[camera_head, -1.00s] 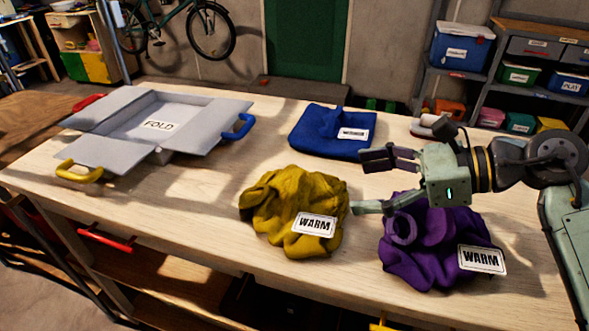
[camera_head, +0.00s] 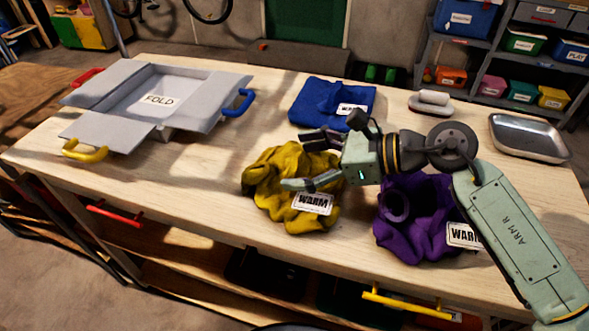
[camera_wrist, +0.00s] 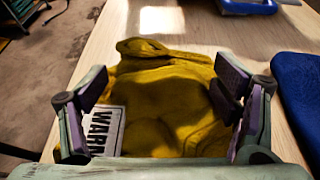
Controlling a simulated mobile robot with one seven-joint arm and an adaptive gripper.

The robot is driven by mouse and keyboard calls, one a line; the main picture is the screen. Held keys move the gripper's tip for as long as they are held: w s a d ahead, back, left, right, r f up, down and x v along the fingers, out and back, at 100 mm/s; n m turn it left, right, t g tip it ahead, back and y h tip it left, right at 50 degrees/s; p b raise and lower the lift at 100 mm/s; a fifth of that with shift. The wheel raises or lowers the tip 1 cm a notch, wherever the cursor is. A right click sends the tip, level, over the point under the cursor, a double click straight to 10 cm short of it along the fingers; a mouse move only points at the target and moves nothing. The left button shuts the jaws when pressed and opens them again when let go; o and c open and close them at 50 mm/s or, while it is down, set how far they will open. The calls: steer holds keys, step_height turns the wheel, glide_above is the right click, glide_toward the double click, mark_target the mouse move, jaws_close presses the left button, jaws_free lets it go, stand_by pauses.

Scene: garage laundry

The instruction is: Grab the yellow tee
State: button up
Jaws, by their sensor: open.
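The yellow tee (camera_head: 268,187) lies crumpled on the table, with a white WARM label on its front right. In the head view my gripper (camera_head: 302,162) is open, with its fingers reaching left over the tee. In the wrist view the tee (camera_wrist: 170,95) fills the space between the two spread fingers of my gripper (camera_wrist: 165,95). The label (camera_wrist: 102,130) shows beside the left finger. I cannot tell whether the fingers touch the cloth.
A purple garment (camera_head: 420,225) lies under my arm at the right, and a blue one (camera_head: 318,100) lies behind. A grey folding board (camera_head: 195,88) marked FOLD is at the back left. A metal tray (camera_head: 528,140) and a lint roller (camera_head: 432,103) sit at the right.

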steer(key=shift+c, duration=0.2)
steer(key=c, duration=1.3)
